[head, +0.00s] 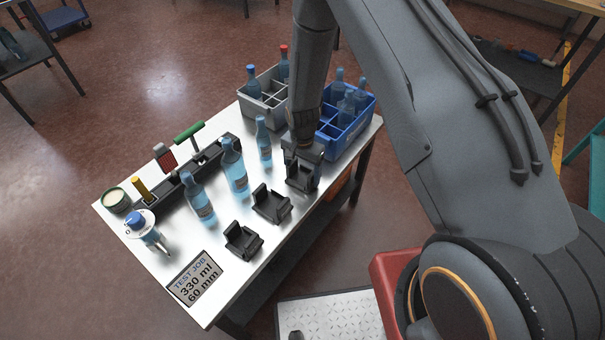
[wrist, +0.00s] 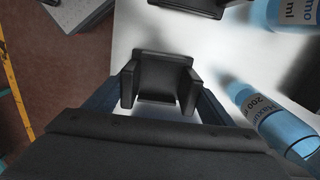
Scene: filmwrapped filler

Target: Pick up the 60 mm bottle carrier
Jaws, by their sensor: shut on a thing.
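Three black bottle carriers stand in a row on the white table. The near one (head: 243,241) and the middle one (head: 271,205) stand free. My gripper (head: 303,158) is over the far carrier (head: 302,179). In the wrist view my gripper (wrist: 160,98) has its jaws on both sides of that carrier (wrist: 160,76), shut on it. I cannot tell whether it is clear of the table. No size mark is readable on the carriers. The sign (head: 195,279) reads "TEST JOB 330 ml 60 mm". Part of another carrier (wrist: 190,4) shows at the wrist view's top edge.
Blue bottles (head: 234,168) stand left of the carriers, one close to my gripper in the wrist view (wrist: 262,115). A blue crate (head: 350,128) and a grey crate (head: 262,105) with bottles stand at the back. A dark tool rack (head: 180,188) lies along the left.

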